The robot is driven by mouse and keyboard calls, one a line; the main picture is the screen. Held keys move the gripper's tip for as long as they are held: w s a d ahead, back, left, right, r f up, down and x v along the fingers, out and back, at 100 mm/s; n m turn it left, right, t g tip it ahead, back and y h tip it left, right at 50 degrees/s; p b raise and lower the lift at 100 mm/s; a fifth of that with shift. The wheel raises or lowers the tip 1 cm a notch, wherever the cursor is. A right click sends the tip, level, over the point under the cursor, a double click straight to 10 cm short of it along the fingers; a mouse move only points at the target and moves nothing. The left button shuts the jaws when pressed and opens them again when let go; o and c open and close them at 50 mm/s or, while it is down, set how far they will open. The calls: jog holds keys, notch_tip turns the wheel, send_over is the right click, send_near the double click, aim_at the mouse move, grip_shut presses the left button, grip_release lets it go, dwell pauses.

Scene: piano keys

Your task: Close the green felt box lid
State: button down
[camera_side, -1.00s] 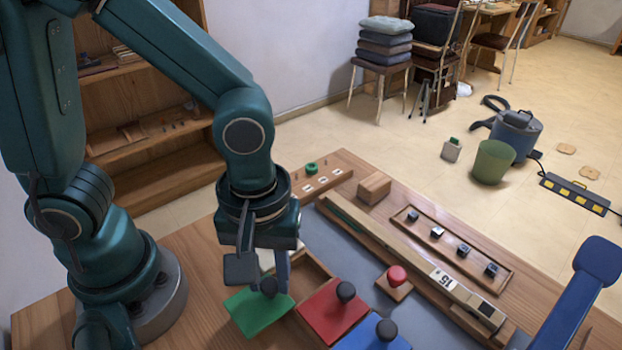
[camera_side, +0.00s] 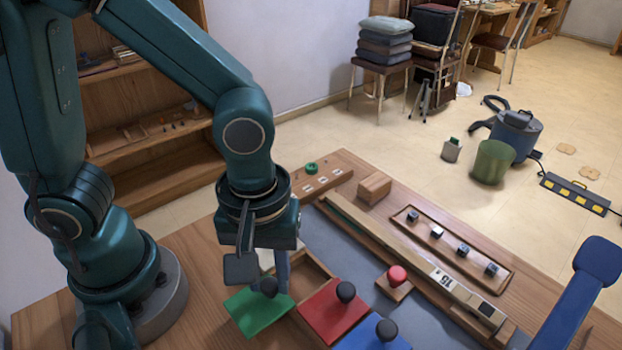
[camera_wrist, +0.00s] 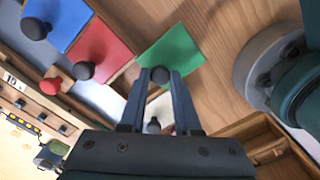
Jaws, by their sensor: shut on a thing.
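The green felt lid (camera_side: 254,313) with its dark round knob lies at the front left of a row of lids in the side view, beside an open wooden compartment (camera_side: 318,266). My gripper (camera_side: 277,283) points down at the knob. In the wrist view the green lid (camera_wrist: 176,53) is beyond the fingertips. My gripper (camera_wrist: 161,76) is shut on the dark knob (camera_wrist: 160,75), with one finger on each side of it. The inside of the compartment is partly hidden behind my gripper.
A red lid (camera_side: 327,315) and a blue lid (camera_side: 365,338), each with a knob, lie to the right of the green one. A red button (camera_side: 397,274) on a wooden block stands behind them. A long wooden rail (camera_side: 400,255) and a narrow tray (camera_side: 480,248) lie farther back.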

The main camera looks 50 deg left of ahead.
dwell(0.4)
jog(key=w, duration=0.7)
jog(key=shift+w, duration=0.3)
jog(key=c, duration=0.6)
grip_release()
jog(key=shift+r, duration=2.6)
